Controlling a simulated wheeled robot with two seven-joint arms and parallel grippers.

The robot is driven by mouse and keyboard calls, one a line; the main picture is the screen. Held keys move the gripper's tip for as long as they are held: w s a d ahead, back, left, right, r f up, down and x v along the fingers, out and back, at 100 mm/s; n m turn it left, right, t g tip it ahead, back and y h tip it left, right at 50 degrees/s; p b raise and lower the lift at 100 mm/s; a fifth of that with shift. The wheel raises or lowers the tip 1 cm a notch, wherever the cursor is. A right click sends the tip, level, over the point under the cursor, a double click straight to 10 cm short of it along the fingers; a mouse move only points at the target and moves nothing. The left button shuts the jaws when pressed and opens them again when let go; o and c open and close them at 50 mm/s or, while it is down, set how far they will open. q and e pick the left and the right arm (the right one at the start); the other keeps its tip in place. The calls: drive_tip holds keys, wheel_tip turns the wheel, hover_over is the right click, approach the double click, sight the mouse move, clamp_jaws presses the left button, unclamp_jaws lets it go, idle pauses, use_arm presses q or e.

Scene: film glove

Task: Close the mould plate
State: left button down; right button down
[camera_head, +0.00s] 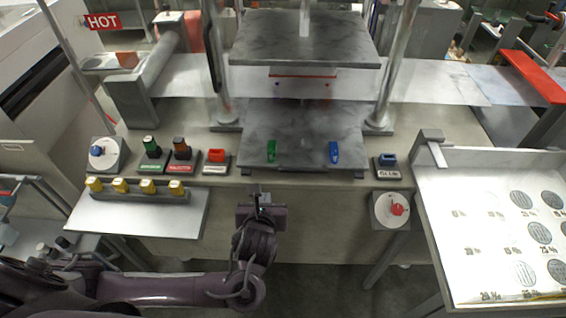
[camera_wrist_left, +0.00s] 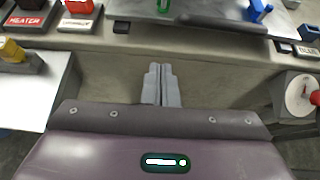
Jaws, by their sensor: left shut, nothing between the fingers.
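The press has an upper grey mould plate (camera_head: 300,38) raised above a lower grey plate (camera_head: 300,150), with a clear gap between them. The lower plate carries a green handle (camera_head: 271,151) and a blue handle (camera_head: 334,153); parts of both show in the left wrist view. My left gripper (camera_head: 260,190) is in front of the bench edge, below the lower plate and touching nothing. In the left wrist view its fingers (camera_wrist_left: 161,85) are together and empty. My right gripper is not in view.
A translucent film (camera_head: 430,82) runs across behind the lower plate. A sloping white board (camera_head: 480,240) stands at far right.

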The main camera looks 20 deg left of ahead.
use_arm(q)
drive_tip(key=x, duration=0.4)
drive_tip(key=r+x, duration=0.1)
drive_tip(key=x, duration=0.4)
drive_tip(key=w+x, duration=0.1)
drive_tip(key=x, duration=0.3)
drive_tip(key=shift+a+r, duration=0.25)
drive_tip(key=shift+r, duration=0.05)
